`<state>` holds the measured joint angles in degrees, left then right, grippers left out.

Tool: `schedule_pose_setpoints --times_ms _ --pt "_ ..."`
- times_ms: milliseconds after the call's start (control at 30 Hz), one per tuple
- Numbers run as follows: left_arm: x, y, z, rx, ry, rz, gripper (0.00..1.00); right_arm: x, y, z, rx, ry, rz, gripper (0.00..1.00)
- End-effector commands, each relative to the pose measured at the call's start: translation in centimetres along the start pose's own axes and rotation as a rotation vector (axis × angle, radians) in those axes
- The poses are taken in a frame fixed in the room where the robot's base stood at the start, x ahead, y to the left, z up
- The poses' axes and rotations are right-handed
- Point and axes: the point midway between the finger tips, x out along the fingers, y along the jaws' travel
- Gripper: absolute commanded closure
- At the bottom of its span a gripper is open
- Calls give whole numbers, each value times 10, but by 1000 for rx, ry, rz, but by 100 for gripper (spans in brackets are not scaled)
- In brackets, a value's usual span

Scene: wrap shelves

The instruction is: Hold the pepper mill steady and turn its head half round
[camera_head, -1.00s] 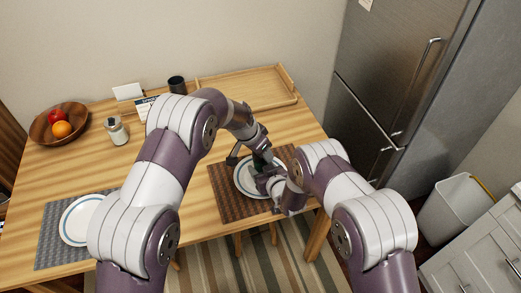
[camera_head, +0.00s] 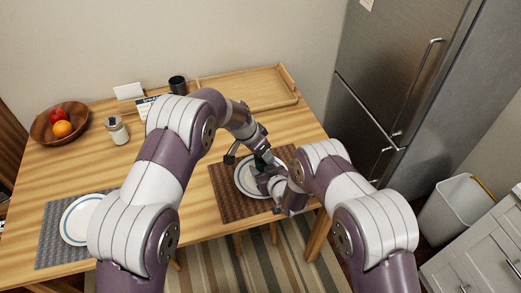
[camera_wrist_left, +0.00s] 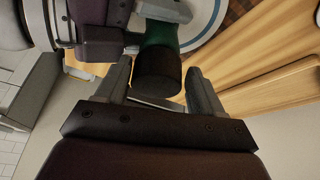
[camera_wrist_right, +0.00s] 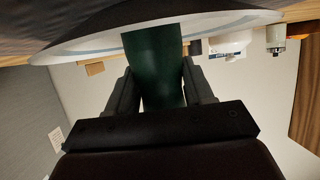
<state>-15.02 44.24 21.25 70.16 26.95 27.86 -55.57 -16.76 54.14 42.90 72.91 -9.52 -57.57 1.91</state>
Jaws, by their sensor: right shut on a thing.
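The pepper mill (camera_head: 260,162) is dark green with a near-black head, and is mostly hidden by my grippers in the head view. It is over the white plate (camera_head: 242,182) on the brown mat; I cannot tell whether it touches the plate. My right gripper (camera_wrist_right: 160,85) is shut on the green body (camera_wrist_right: 155,55) in the right wrist view. My left gripper (camera_wrist_left: 158,78) is open, with its fingers on either side of the dark head (camera_wrist_left: 157,72). A gap shows between the head and each finger in the left wrist view.
The brown mat (camera_head: 227,204) lies near the table's front right edge. A wooden tray (camera_head: 250,88), a dark cup (camera_head: 177,83), a glass jar (camera_head: 117,132) and a fruit bowl (camera_head: 43,131) stand further back. Another plate (camera_head: 76,222) is at left. The fridge (camera_head: 385,90) stands at right.

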Motion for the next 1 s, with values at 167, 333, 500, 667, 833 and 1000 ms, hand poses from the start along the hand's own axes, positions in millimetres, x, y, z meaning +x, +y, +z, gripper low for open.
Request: schedule_pose_setpoints --times_ms 167,333,500,667,833,1000 --pt "0 4 -1 0 -1 7 21 1 -2 -1 -4 2 -5 85" --pt "0 4 -2 -19 0 -2 21 1 -3 -1 -6 2 -6 85" --pt "0 6 -2 -170 -2 -66 21 1 -3 -2 -7 2 -8 85" --pt "0 6 -2 -350 -4 -144 21 1 -3 -1 -7 2 -7 85" --pt "0 6 -2 -519 -3 -215 21 1 -2 -1 -5 2 -6 85" --pt "0 6 -3 -701 -2 -292 21 1 -2 -1 -4 1 -5 85"
